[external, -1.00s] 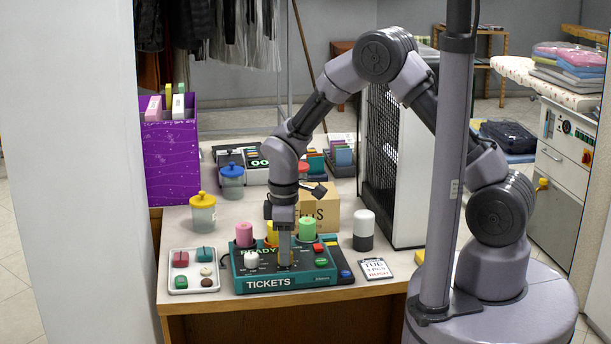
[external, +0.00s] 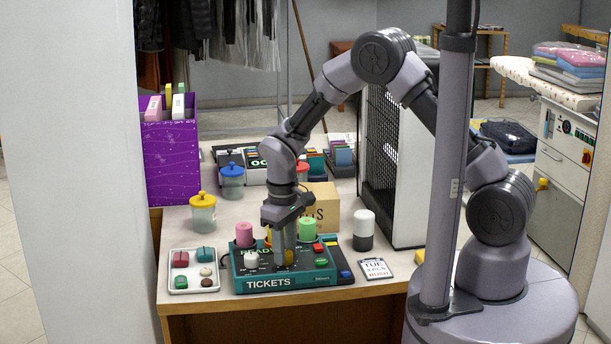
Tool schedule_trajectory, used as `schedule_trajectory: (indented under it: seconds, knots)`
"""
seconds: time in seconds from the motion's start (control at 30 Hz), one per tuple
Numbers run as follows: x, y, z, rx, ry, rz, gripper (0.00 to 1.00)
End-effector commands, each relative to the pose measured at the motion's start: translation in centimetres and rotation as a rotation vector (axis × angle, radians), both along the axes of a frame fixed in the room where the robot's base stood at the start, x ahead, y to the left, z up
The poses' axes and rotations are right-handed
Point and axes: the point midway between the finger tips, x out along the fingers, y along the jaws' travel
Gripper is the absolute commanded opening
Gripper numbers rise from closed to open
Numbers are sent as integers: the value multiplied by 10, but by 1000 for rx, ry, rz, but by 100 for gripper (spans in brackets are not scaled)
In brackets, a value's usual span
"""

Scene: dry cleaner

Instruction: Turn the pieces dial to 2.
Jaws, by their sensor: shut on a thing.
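The teal ticket machine (external: 310,279), marked TICKETS on its front, sits at the front of the counter. My gripper (external: 285,263) points straight down onto the middle of its top panel. It is shut on a small part there, which appears to be the pieces dial; the fingers hide it, so its pointer and its numbers cannot be read. A white knob (external: 251,260) stands on the panel left of the fingers. Red and green buttons (external: 320,262) lie to the right.
Pink (external: 244,234) and green (external: 308,229) cylinders stand behind the panel. A white tray (external: 214,284) with small coloured pieces is at left. A black-and-white bottle (external: 363,231) and a tag card (external: 376,269) are at right. A cardboard box (external: 325,208) stands behind.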

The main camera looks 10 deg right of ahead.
Motion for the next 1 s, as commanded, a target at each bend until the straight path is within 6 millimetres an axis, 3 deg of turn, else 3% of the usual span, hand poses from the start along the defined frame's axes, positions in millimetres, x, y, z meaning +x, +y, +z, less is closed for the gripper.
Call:
schedule_trajectory:
  seconds: [0.43,0.97,1.0]
  knots:
    - [1,1,1,3,-3,-201,0]
    - [2,1,1,4,-4,-227,0]
    - [2,1,1,4,-4,-227,33]
